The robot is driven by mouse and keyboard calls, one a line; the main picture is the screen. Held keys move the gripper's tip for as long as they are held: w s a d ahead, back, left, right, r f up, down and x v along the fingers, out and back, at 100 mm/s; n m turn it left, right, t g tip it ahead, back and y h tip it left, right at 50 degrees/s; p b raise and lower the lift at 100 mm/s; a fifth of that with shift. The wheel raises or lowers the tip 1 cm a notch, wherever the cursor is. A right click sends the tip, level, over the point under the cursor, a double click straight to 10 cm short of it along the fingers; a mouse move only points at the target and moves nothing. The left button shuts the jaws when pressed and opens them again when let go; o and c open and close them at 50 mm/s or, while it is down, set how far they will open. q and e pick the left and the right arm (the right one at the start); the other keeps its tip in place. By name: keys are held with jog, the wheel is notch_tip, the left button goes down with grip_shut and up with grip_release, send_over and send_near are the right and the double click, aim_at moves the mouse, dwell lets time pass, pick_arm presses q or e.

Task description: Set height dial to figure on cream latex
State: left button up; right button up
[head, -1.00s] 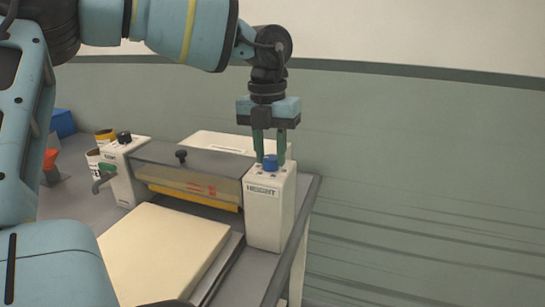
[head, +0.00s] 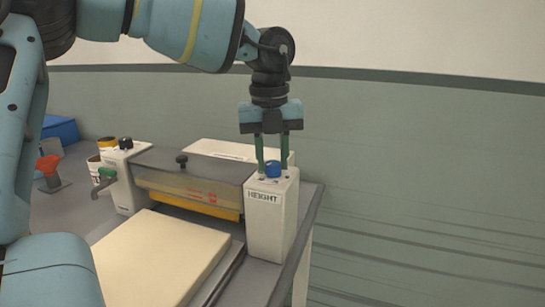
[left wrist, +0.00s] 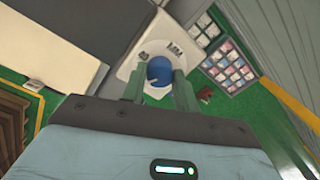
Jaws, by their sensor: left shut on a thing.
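The blue height dial (head: 273,169) sits on top of a white post labelled HEIGHT (head: 268,225). My left gripper (head: 272,168) points down with its two green fingers on either side of the dial, shut on it. The cream latex slab (head: 160,255) lies flat on the machine's bed in front of the roller housing. No figure is legible on it from here. My right gripper is not in view.
A grey cover with a black knob (head: 181,160) and a yellow strip spans between the two posts. The left post (head: 125,175) has a green-handled crank. Tins (head: 96,160), an orange item (head: 49,166) and a blue box (head: 61,129) stand at the left. The table edge is right of the HEIGHT post.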

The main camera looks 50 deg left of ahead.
aim_at(271, 162)
pick_arm(q)
jog(key=shift+r, duration=0.1)
jog(key=o, duration=1)
jog(key=shift+c, duration=0.2)
jog(key=shift+s+a+r+p, duration=0.1)
jog(key=shift+r+p, duration=0.05)
jog(key=shift+r, duration=1.8)
jog(key=shift+s+r+p, duration=0.1)
jog(key=shift+r+p, duration=0.05)
jog(key=shift+r, duration=1.75)
jog(key=shift+w, duration=0.1)
